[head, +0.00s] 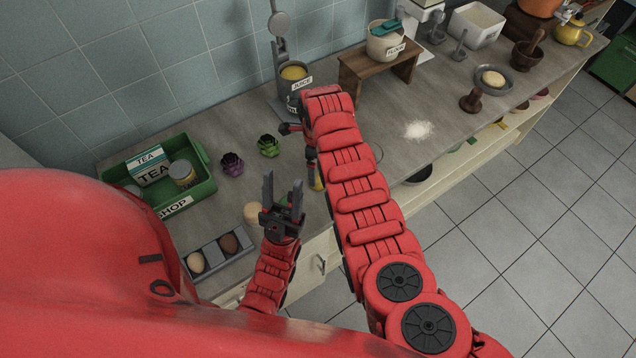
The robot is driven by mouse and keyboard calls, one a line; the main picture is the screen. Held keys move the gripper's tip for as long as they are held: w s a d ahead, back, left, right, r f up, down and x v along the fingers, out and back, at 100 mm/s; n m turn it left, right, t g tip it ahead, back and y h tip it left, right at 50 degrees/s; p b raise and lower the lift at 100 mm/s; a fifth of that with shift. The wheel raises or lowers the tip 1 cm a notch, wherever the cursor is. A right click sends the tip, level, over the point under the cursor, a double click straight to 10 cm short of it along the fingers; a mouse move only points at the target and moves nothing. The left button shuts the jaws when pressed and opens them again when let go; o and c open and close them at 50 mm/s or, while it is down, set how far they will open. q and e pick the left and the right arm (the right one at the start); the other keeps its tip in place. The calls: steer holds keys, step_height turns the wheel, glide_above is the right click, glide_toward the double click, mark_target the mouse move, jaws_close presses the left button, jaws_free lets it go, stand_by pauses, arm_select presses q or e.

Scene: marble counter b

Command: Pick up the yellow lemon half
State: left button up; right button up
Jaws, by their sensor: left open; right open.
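A small yellow patch (317,184), which may be the yellow lemon half, shows near the counter's front edge, just below my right gripper. Most of it is hidden, so I cannot tell its shape. My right gripper (309,160) points down over the counter, open and partly covered by its own red arm; I cannot tell whether it touches the yellow patch. My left gripper (283,184) is open and empty, with its two dark fingers pointing toward the wall, a little left of the yellow patch.
A beige round item (253,212) and an egg tray (213,253) lie near my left gripper. A green crate (205,187), purple (232,164) and green (268,146) rosettes stand left. Behind are a juice container (296,88) and wooden stand (378,68). White powder (418,130) lies right.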

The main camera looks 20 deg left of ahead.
mark_target(318, 176)
step_height(318, 176, down, 5)
steer(key=b, duration=0.3)
steer(key=shift+d+b, duration=0.1)
steer(key=shift+b, duration=0.25)
steer(key=shift+f, duration=0.45)
steer(key=shift+r, duration=0.1)
steer(key=shift+c, duration=0.3)
steer(key=shift+r, duration=0.1)
steer(key=shift+c, duration=1.1)
steer(key=c, duration=1.1)
steer(key=shift+o, duration=0.2)
steer(key=shift+r+b, duration=0.1)
steer(key=shift+b, duration=0.2)
